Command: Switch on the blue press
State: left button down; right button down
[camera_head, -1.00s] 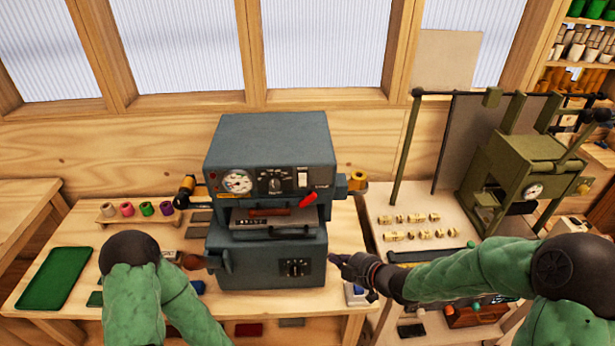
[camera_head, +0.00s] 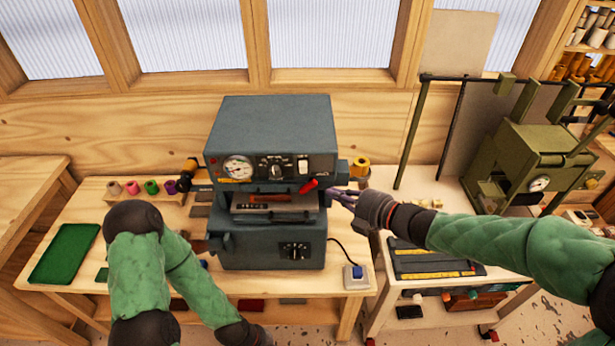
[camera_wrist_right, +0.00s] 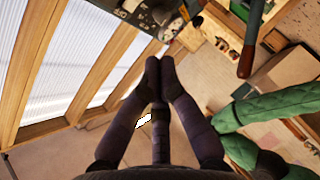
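The blue-grey press (camera_head: 270,130) stands on the wooden bench in the head view. Its front has a round gauge (camera_head: 238,168), a black dial (camera_head: 276,168), a white rocker switch (camera_head: 303,166) and a red-tipped lever (camera_head: 308,187). A small box with a blue button (camera_head: 356,273) sits on the bench to its right, joined by a black cable. My right gripper (camera_head: 334,193) is just right of the red lever; I cannot tell if they touch. Its fingers are together and empty in the right wrist view (camera_wrist_right: 159,63). My left gripper is out of view.
A green tray (camera_head: 65,252) and a rack of coloured spools (camera_head: 145,190) lie on the left. An olive-green press (camera_head: 520,165) stands on the table at right. Bare bench (camera_head: 345,245) shows right of the blue-grey press.

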aim_at(303, 166)
jog(key=w+d+x, duration=0.1)
jog(key=d+x, duration=0.1)
jog(key=x, duration=1)
jog(key=shift+w+a+f, duration=0.25)
jog(key=shift+w+f, duration=0.25)
jog(key=shift+w, duration=0.15)
jog(key=shift+b, duration=0.3)
